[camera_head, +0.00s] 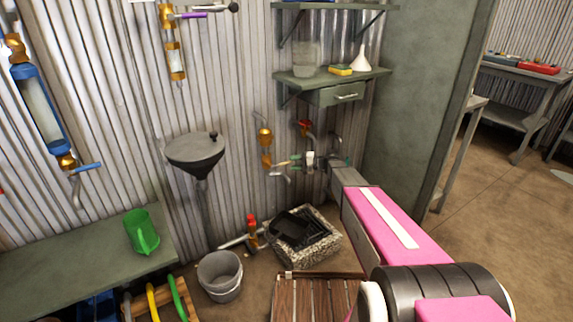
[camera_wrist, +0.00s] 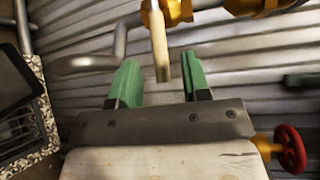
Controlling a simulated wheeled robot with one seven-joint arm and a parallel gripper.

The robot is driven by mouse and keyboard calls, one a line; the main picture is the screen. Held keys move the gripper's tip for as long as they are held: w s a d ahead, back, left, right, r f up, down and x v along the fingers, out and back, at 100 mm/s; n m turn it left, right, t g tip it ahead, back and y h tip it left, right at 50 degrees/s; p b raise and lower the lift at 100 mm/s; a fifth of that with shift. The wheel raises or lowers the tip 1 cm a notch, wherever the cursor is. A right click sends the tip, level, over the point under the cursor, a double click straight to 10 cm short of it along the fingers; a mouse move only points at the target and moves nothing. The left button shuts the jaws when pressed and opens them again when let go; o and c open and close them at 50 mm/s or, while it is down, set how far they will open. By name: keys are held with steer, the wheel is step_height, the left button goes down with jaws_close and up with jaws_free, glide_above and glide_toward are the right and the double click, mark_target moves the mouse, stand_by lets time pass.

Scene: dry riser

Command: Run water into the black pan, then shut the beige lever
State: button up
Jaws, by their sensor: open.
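The beige lever (camera_wrist: 160,45) hangs from a brass valve (camera_wrist: 176,10) in the wrist view. Its free end lies between the two green fingers of my gripper (camera_wrist: 160,63), with a gap on both sides. My gripper is open. In the head view my gripper (camera_head: 312,161) is at the corrugated wall, by the taps, and the lever (camera_head: 288,162) shows just left of it. The black pan (camera_head: 290,227) sits in a stone basin (camera_head: 318,248) on the floor below. Part of the pan (camera_wrist: 12,80) shows at the wrist view's left edge. I see no water running.
A grey spout (camera_wrist: 85,64) is left of the fingers, and a red handwheel (camera_wrist: 291,148) is at lower right. A grey funnel (camera_head: 195,150), a bucket (camera_head: 220,277) and a wooden slatted platform (camera_head: 315,298) surround the basin. A drawer shelf (camera_head: 335,94) is above.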

mark_target(288, 163)
steer(key=shift+x, duration=2.2)
jaws_close()
